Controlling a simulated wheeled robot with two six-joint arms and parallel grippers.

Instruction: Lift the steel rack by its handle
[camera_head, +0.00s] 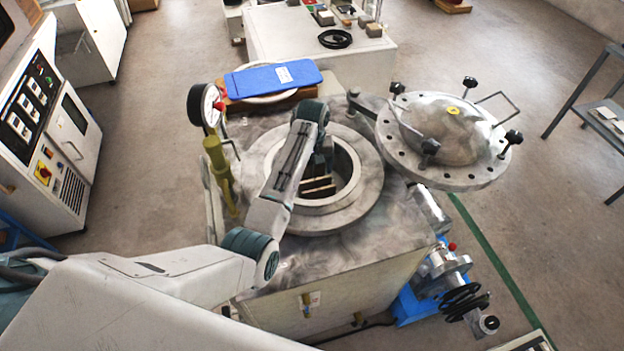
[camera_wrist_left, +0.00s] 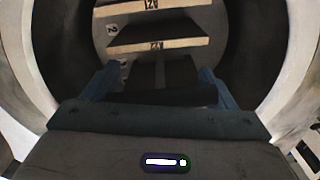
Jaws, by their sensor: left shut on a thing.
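The round steel vessel (camera_head: 360,205) stands open in the middle of the head view. Inside it, tan tiles (camera_head: 318,188) sit in the rack, partly hidden by my left arm. My left gripper (camera_head: 323,160) points down into the opening. In the left wrist view, my left gripper's two bluish fingers (camera_wrist_left: 155,88) reach in over the rack (camera_wrist_left: 160,72), shut on its handle. The handle itself is dark and mostly hidden there. Tiles (camera_wrist_left: 160,42) marked "A21" show beyond the fingers. My right gripper is not in view.
The vessel's heavy domed lid (camera_head: 445,135) is swung out to the right. A pressure gauge (camera_head: 207,105) and a brass valve (camera_head: 218,165) stand close on the left. A blue pad (camera_head: 272,80) lies behind the opening. The vessel wall surrounds the gripper closely.

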